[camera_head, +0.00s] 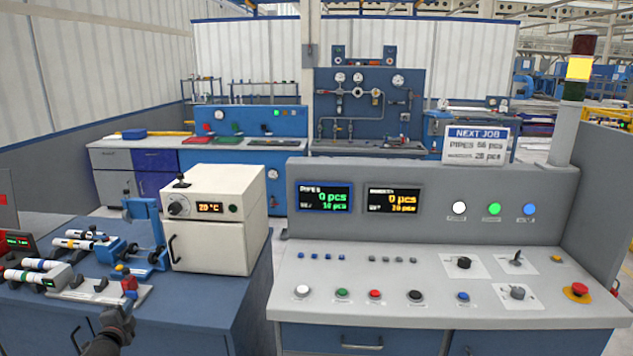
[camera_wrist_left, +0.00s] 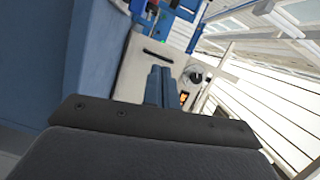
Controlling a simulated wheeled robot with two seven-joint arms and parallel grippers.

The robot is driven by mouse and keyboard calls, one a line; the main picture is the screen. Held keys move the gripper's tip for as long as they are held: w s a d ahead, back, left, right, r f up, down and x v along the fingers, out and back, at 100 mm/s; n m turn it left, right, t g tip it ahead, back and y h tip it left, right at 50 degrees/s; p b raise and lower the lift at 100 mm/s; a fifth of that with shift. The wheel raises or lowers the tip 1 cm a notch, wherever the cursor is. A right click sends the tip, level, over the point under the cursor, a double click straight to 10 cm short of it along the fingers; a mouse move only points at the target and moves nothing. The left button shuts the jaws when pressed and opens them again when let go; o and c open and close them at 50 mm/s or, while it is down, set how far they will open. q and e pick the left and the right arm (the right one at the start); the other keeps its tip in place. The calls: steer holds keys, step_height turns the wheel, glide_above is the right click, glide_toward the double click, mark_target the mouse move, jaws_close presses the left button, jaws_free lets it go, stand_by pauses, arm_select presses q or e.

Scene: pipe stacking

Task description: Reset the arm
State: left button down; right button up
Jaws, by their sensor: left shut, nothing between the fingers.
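My left gripper (camera_head: 121,312) is low at the left in the head view, at the front of the blue bench. In the left wrist view its two blue-grey fingers (camera_wrist_left: 160,86) are closed together, with nothing between them. The fingers point toward the cream oven (camera_wrist_left: 136,72), apart from any pipe. My right arm and gripper are not in view.
The blue bench (camera_head: 190,306) bears white pipes (camera_head: 32,277) in a rack, a blue fixture (camera_head: 147,225) and the oven (camera_head: 213,216). A grey control console (camera_head: 430,262) with buttons and a red emergency stop (camera_head: 577,289) stands to the right.

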arm_select(q)
steer(key=s+f+n+g+y, duration=0.25)
steer(key=f+n+g, duration=0.25)
steer(key=f+n, duration=0.4)
steer(key=s+d+f+n+g+h, duration=0.1)
steer(key=s+d+f+g+h, duration=0.15)
steer(key=s+d+f, duration=0.65)
steer(key=s+d+f+n+g+h, duration=0.1)
steer(key=s+d+f+g, duration=0.35)
steer(key=f, duration=0.85)
steer(key=s+d+f+g+h, duration=0.1)
steer(key=s+d+f, duration=0.5)
steer(key=s, duration=0.6)
steer(key=s+d+f+g+h, duration=0.1)
steer(key=s+d+f, duration=0.5)
steer(key=s+d, duration=0.4)
steer(key=s+d+f+n+g+h, duration=0.1)
steer(key=s+d+f, duration=0.5)
steer(key=s, duration=0.8)
steer(key=d, duration=0.2)
steer(key=shift+s+d+f+g, duration=0.25)
steer(key=shift+s+d+g, duration=0.05)
steer(key=shift+s+g, duration=0.1)
